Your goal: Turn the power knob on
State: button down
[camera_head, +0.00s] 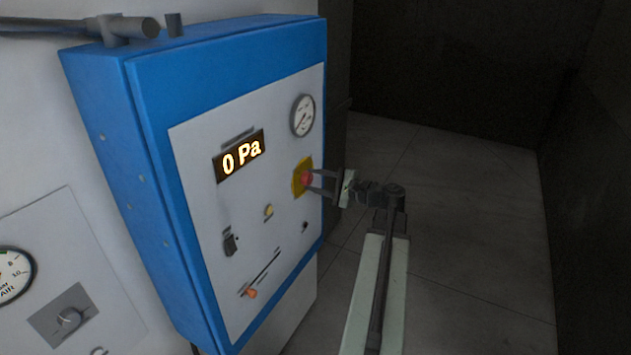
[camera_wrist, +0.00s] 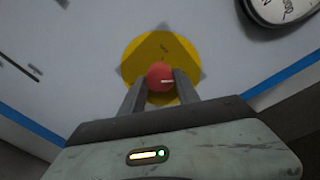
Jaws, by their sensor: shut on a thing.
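A red round knob (camera_head: 306,179) sits on a yellow plate (camera_head: 297,185) at the right side of the panel's white face. The knob also shows in the wrist view (camera_wrist: 160,76), in front of the yellow disc (camera_wrist: 135,58). My gripper (camera_head: 311,180) reaches the knob from the right, its two fingers on either side of it. In the wrist view my gripper (camera_wrist: 160,88) is shut on the red knob. A white mark shows on the knob's face. Which knob is the power knob cannot be read.
Another grey knob (camera_head: 70,318) is at lower left. Floor (camera_head: 460,220) at right is clear.

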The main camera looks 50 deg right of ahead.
dwell(0.4)
jog(key=c, duration=0.9)
grip_release()
jog(key=v, duration=0.8)
jog(key=shift+p, duration=0.35)
